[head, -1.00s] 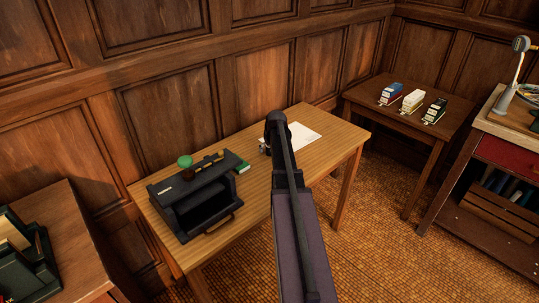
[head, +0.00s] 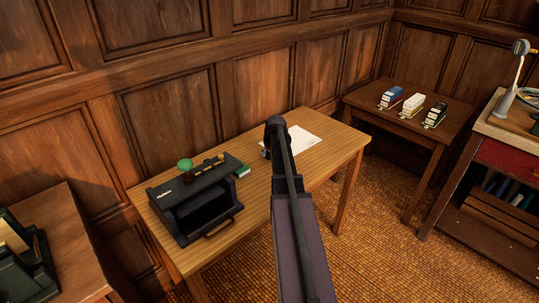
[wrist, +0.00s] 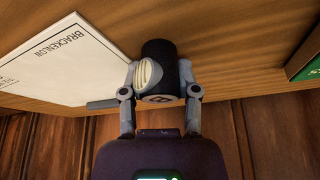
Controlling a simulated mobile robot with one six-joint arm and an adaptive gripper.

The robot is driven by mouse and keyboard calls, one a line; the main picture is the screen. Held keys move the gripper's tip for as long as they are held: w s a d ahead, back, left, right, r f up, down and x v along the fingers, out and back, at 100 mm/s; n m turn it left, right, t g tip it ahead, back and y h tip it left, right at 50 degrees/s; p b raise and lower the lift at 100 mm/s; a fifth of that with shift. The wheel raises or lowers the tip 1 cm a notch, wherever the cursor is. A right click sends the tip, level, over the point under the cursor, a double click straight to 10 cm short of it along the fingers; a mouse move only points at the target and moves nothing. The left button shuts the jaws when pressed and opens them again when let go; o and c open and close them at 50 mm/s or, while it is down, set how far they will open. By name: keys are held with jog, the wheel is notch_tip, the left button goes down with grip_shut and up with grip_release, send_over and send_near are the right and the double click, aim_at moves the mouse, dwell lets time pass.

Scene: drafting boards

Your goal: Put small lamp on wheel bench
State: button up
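The small lamp, a dark cylinder with a cream ribbed lens (wrist: 149,74), is at the desk beside a white sheet in the wrist view. My gripper (wrist: 160,78) has a grey finger against each side of it and looks shut on it. I cannot tell whether the lamp still touches the desk. In the head view my gripper (head: 275,138) is over the desk and my arm hides the lamp.
The desk (head: 255,205) holds a black machine (head: 197,203), a green book (head: 242,171) and a white sheet (head: 303,139). A side table (head: 390,112) carries several small boxed items. Open floor lies between.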

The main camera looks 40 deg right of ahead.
grip_shut()
jog(key=shift+r, duration=0.15)
notch_tip(320, 180, up, 4)
jog(key=p, duration=0.4)
jog(key=shift+f, duration=0.25)
jog(key=s+a, duration=0.3)
jog(key=s, duration=0.1)
jog(key=s+a, duration=0.2)
jog(key=s, duration=0.3)
jog(key=s+a+r+p, duration=0.1)
jog(key=s+a, duration=0.2)
jog(key=s, duration=0.1)
jog(key=shift+s+a, duration=0.2)
jog(key=shift+a, duration=0.15)
jog(key=shift+r, duration=0.2)
notch_tip(320, 180, up, 9)
jog(key=p, duration=0.9)
jog(key=shift+s, duration=0.1)
